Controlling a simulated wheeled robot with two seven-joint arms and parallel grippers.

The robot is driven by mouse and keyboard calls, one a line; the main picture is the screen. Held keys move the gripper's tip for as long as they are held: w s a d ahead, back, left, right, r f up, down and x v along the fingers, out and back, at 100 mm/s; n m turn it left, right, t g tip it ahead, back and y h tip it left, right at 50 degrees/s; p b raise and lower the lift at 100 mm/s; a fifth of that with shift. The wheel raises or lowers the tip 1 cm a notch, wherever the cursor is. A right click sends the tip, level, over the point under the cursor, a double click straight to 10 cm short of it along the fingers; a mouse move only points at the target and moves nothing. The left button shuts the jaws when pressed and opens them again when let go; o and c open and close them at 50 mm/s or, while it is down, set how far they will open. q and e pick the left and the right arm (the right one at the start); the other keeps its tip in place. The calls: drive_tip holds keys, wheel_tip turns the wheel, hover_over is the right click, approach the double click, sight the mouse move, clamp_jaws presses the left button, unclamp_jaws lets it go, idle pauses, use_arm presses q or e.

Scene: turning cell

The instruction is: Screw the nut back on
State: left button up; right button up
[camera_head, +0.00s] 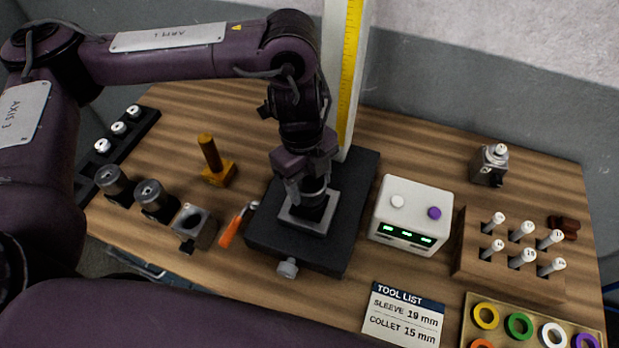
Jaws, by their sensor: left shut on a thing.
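My left gripper (311,186) points down over the black fixture base (265,232) in the middle of the table. It is shut on a dark round part, which looks like the nut (314,199). The nut sits at the grey square block (289,219) on the base. I cannot tell whether it touches the thread, as the fingers and the dark part hide the joint. My right gripper is not in view.
A white post with a yellow scale (350,70) stands right behind the gripper. A white control box (412,211) is close on the right, an orange-handled tool (231,229) on the left. A collet rack (480,255) and tool list card (403,315) lie further right.

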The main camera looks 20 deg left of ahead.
use_arm(q)
drive_tip(key=shift+f+b, duration=0.35)
drive_tip(key=shift+f, duration=0.2)
idle(0.7)
drive_tip(key=o, duration=1.1)
drive_tip(key=shift+w+a+r, duration=0.1)
drive_tip(key=shift+a+r, duration=0.05)
drive_tip(key=shift+r, duration=1.15)
drive_tip(key=shift+w+a+r, duration=0.1)
drive_tip(key=shift+a+r, duration=0.1)
drive_tip(key=shift+r, duration=1.05)
drive_tip(key=shift+w+a+r, duration=0.1)
drive_tip(key=shift+a+r, duration=0.05)
drive_tip(key=shift+r, duration=1.15)
